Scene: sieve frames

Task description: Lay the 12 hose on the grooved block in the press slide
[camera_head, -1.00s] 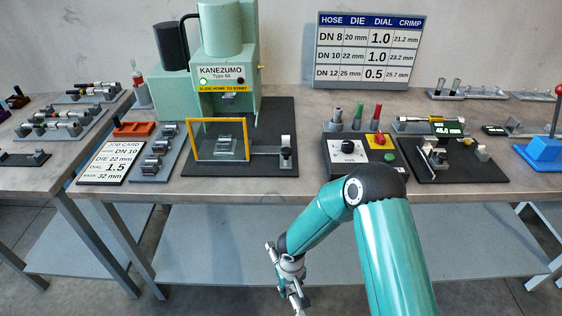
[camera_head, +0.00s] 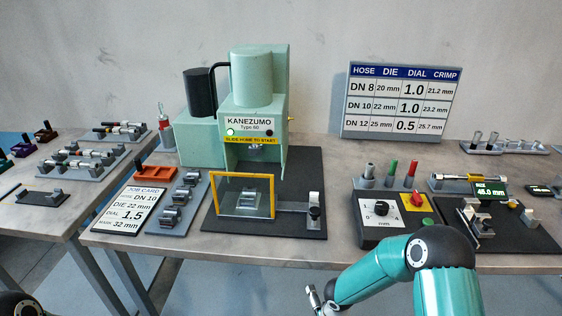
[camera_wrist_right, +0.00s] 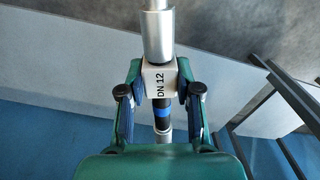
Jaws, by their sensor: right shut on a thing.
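My right gripper (camera_wrist_right: 159,100) is shut on the 12 hose, at its white tag (camera_wrist_right: 160,82) marked DN 12. The hose's silver end (camera_wrist_right: 156,35) points away from the gripper; a black part with a blue band shows between the fingers. In the head view the hose's metal end (camera_head: 312,296) shows low, in front of the bench, with the gripper mostly cut off below. The grooved block (camera_head: 247,200) sits in the press slide (camera_head: 224,211), behind a clear guard with a yellow frame (camera_head: 215,190). No hose shows on it. My left gripper is out of view.
The green press (camera_head: 254,128) stands behind the slide. A job card (camera_head: 132,212) and a rack of dies (camera_head: 180,205) lie left of it. A dial box (camera_head: 392,210) and a gauge stand (camera_head: 492,230) are to the right. The bench edge lies between my right gripper and the slide.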

